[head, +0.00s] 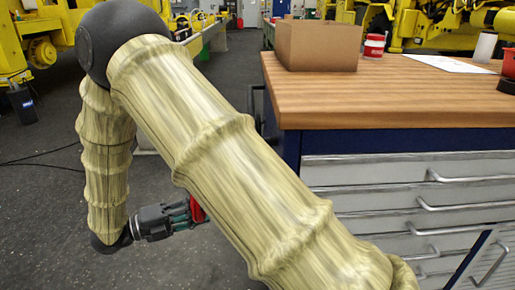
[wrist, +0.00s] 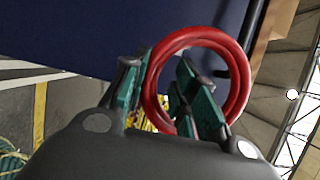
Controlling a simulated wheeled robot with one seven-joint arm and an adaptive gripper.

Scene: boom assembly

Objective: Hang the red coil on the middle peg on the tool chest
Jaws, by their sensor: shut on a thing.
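The red coil (wrist: 200,36) is a ring of red tubing. My gripper (wrist: 157,72), with dark and teal fingers, is shut on the coil's left side in the wrist view, and the ring stands up between and beyond the fingers. In the head view my gripper (head: 187,213) is low, left of the tool chest (head: 292,150), and only a bit of the red coil (head: 197,211) shows; my arm hides the rest. The chest's blue side panel (wrist: 85,30) lies ahead in the wrist view. I cannot make out the middle peg in either view.
The chest's wooden top (head: 400,95) holds a cardboard box (head: 318,45), a red-and-white can (head: 374,46) and a paper sheet (head: 450,63). A dark bar (wrist: 250,30) runs along the panel's edge. Open floor (head: 45,200) lies to the left, with a thin cable.

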